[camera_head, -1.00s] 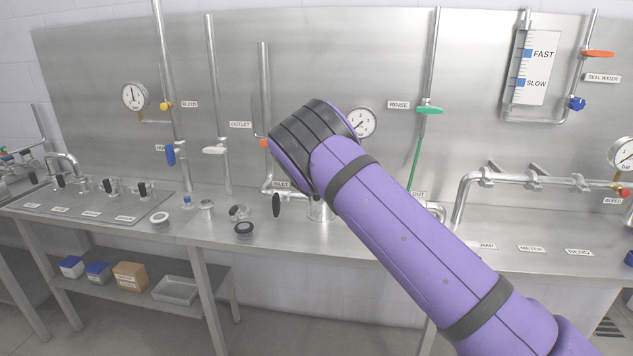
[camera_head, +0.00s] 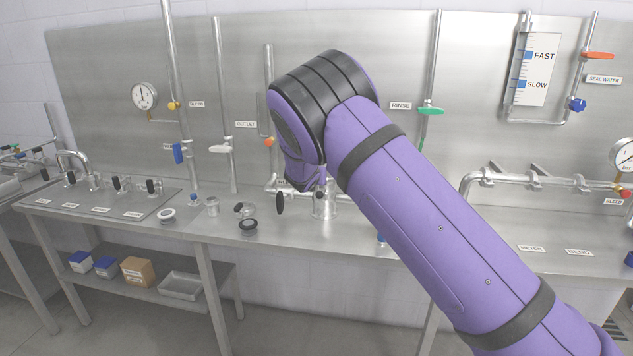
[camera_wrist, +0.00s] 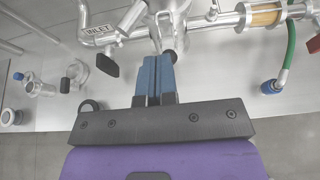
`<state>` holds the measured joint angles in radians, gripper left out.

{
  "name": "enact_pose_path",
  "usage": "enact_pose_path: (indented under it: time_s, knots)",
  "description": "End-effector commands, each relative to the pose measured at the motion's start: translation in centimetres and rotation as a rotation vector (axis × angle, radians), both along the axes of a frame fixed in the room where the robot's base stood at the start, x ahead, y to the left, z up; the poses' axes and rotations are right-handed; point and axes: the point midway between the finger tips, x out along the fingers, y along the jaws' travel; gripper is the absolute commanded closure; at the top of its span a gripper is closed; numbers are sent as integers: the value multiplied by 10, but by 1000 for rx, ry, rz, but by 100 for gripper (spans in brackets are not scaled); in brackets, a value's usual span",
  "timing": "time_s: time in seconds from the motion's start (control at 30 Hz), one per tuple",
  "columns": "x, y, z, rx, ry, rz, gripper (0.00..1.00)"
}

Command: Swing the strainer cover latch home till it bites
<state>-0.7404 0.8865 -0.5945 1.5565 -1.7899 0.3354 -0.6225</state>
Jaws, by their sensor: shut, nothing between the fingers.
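The strainer (camera_head: 324,205) is a steel body on the bench, partly hidden behind my arm in the head view. In the wrist view its steel body (camera_wrist: 165,18) is at top centre, just beyond my fingertips. A small dark round knob (camera_wrist: 169,56), perhaps the end of the cover latch, shows right at the fingertips; I cannot tell whether they touch. Whether the latch is seated cannot be seen. My gripper (camera_wrist: 157,60) has its two blue-grey fingers together, with nothing between them. In the head view my arm hides the gripper.
Left of the strainer is the inlet pipe with a black valve handle (camera_wrist: 107,64). A green hose (camera_wrist: 289,48) with a blue fitting (camera_wrist: 271,87) is at right. Loose fittings, including a dark-ringed one (camera_head: 247,226), stand on the bench at left.

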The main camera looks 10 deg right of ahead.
Motion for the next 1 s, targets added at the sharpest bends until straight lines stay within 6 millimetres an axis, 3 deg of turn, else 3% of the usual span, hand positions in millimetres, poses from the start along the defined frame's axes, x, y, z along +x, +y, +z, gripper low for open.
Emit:
enact_pose_path:
  time_s: [0.23, 0.67, 0.83, 1.0]
  knots:
    - [-17, 5, 17, 1, 0, 0, 100]
    - [-19, 5, 20, 3, -1, -3, 100]
    - [-27, -19, 40, 97, -24, -86, 100]
    - [-54, -73, 84, 323, -80, -287, 100]
